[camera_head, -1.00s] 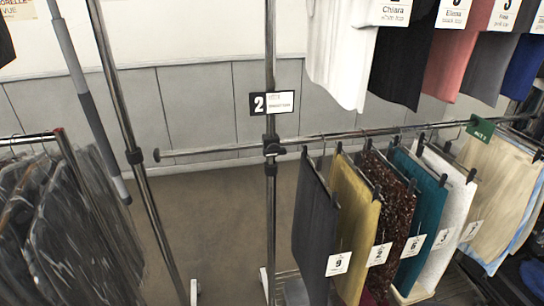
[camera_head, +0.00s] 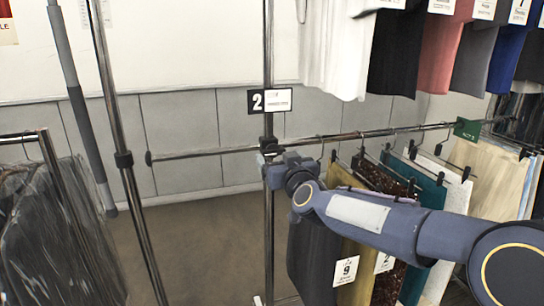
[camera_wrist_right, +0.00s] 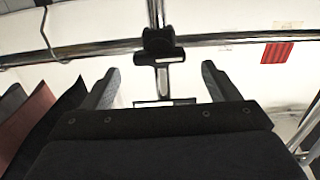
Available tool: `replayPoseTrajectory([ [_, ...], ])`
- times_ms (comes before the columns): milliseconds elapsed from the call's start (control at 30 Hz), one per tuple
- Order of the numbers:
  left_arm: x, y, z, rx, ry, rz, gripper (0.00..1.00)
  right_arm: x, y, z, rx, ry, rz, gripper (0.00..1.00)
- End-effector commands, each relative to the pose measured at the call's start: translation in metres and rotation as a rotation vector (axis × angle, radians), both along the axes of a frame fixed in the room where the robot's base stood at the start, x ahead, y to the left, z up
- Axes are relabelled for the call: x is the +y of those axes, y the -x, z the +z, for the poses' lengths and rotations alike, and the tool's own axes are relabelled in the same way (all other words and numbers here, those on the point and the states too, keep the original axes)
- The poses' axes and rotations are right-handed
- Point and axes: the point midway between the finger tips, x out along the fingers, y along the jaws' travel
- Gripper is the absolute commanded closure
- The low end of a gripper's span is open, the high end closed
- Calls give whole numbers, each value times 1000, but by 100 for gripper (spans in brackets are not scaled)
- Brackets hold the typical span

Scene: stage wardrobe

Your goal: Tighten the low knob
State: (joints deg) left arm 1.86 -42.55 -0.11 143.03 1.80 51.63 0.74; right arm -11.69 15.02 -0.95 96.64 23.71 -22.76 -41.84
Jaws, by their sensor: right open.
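A black clamp (camera_head: 268,144) joins the lower chrome rail to the upright post, just below the number 2 sign. Its knob side is largely hidden by my right gripper. My right gripper (camera_head: 273,165) is right at the post, just below and in front of the clamp; I cannot tell whether it touches. In the right wrist view its two fingers (camera_wrist_right: 158,82) are spread with nothing between the tips. A black clamp (camera_wrist_right: 158,42) on a rail and post shows beyond them; I cannot tell whether it is the same clamp. My left gripper is not in view.
Trousers on hangers (camera_head: 425,185) hang from the lower rail (camera_head: 345,137), close behind my right forearm. Shirts (camera_head: 400,50) hang above. The number 2 sign (camera_head: 270,100) is on the post. Dark covered garments (camera_head: 60,230) stand at the left. The floor left of the post is open.

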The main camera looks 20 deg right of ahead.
Motion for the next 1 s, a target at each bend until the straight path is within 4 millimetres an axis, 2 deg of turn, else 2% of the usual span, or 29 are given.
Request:
replayPoseTrajectory([
  [100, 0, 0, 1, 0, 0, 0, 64, 1, -19, 0, 1, -1, 0, 18],
  [233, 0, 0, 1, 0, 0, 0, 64, 1, -33, 0, 1, -1, 1, 18],
  [600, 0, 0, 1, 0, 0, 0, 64, 1, -38, 0, 1, -1, 1, 19],
  [933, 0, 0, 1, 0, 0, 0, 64, 1, -38, 0, 1, -2, 1, 63],
  [1000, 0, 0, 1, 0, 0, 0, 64, 1, -38, 0, 1, -2, 2, 63],
])
